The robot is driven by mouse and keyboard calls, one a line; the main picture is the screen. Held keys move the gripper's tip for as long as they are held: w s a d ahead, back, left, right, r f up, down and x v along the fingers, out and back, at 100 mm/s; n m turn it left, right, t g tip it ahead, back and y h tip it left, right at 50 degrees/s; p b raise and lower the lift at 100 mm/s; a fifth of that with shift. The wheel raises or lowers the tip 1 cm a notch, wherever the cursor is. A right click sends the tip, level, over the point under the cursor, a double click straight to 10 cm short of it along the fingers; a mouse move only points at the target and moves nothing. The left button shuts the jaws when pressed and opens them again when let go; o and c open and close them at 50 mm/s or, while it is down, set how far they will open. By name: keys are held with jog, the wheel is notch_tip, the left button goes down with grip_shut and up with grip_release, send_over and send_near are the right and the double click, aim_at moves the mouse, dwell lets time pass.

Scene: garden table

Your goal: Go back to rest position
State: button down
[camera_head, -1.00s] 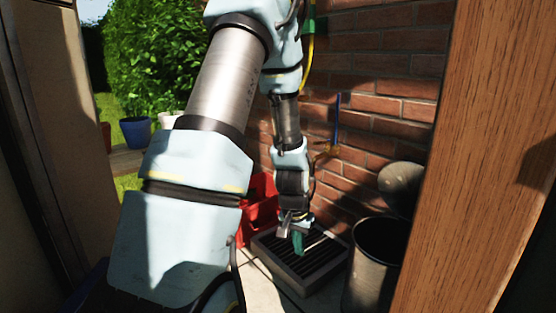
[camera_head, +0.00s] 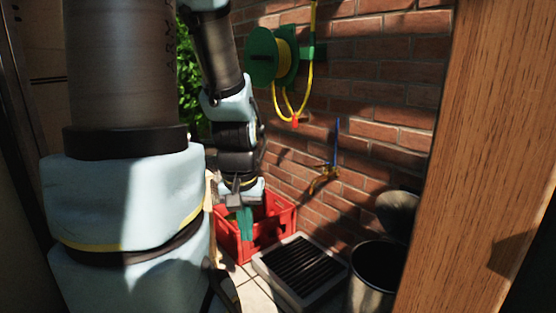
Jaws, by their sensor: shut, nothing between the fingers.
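My gripper (camera_head: 243,224) hangs from my raised arm, left of the middle of the view. Its teal fingers point down and are together, with nothing seen between them. In the picture they are in front of the red crate (camera_head: 284,225); whether they are above it or nearer to me I cannot tell. My large arm links fill the left side and hide what is behind them.
A dark slatted tray (camera_head: 322,290) lies on the paved floor right of the crate. A dark bin (camera_head: 374,291) stands beside it. Behind are a brick wall (camera_head: 375,130), a hose reel (camera_head: 262,57) and a tap (camera_head: 325,178). A wooden post (camera_head: 480,150) bounds the right.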

notch_tip(320, 180, up, 31)
jog(key=p, duration=2.9)
